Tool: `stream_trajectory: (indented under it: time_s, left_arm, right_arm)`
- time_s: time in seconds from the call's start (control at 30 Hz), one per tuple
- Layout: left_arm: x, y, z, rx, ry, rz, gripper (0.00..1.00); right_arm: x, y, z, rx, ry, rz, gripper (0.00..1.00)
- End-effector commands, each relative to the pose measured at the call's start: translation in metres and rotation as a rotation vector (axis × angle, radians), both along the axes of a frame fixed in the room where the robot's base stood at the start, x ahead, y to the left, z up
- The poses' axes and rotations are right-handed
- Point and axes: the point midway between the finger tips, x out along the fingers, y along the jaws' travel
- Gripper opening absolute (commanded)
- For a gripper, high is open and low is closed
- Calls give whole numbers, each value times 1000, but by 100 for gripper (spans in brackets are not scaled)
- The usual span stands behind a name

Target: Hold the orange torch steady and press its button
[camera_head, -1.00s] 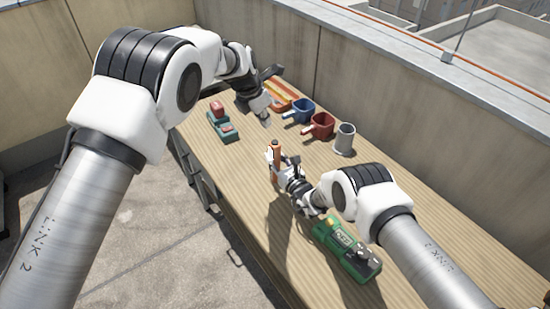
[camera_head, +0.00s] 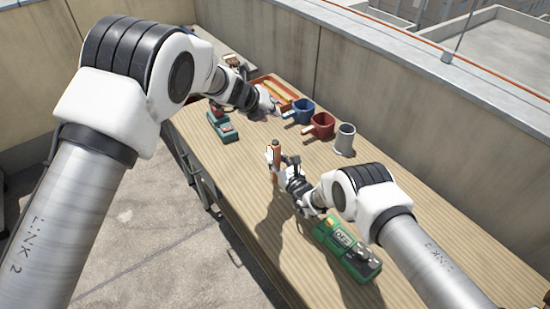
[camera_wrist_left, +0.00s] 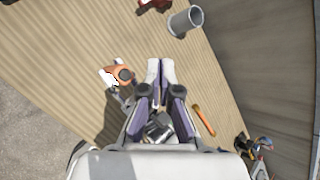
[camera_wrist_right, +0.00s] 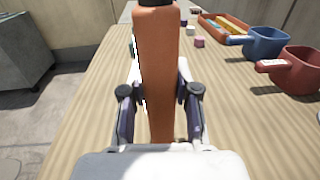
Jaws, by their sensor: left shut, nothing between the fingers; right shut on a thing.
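The orange torch (camera_head: 276,165) stands upright in my right gripper (camera_head: 276,167), above the wooden table. In the right wrist view the torch (camera_wrist_right: 157,70) is between the fingers, and its dark top is cut off by the upper edge. In the left wrist view the torch (camera_wrist_left: 119,71) is seen from above, with a round dark end facing up; its button cannot be made out clearly. My left gripper (camera_head: 274,107) is shut and empty, behind the torch and apart from it. Its closed fingertips (camera_wrist_left: 160,66) lie right of the torch in the left wrist view.
A blue mug (camera_head: 300,111), a red mug (camera_head: 320,125) and a grey cup (camera_head: 344,139) stand along the wall side. An orange tray (camera_head: 284,87) lies farther back. A green device (camera_head: 347,248) lies near my right forearm. Table between torch and mugs is clear.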

Motion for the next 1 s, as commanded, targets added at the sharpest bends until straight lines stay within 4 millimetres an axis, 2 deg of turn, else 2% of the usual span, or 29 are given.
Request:
stream_trajectory:
  time_s: [0.17, 0.4, 0.53, 0.7, 1.0]
  left_arm:
    - [0, -1, -19, 0, 0, -3, 0]
    - [0, 0, -61, 2, 1, -4, 0]
    - [0, -1, -76, 1, -2, -5, 0]
    - [0, -1, -85, 2, -2, -6, 0]
    - [0, -1, -85, 2, -3, -6, 0]
  right_arm:
    - [0, 0, 0, 0, 0, 0, 0]
    - [0, 0, 0, 0, 0, 0, 0]
    - [0, 0, 0, 0, 0, 0, 0]
    - [0, 0, 0, 0, 0, 0, 0]
    - [0, 0, 0, 0, -1, 0, 0]
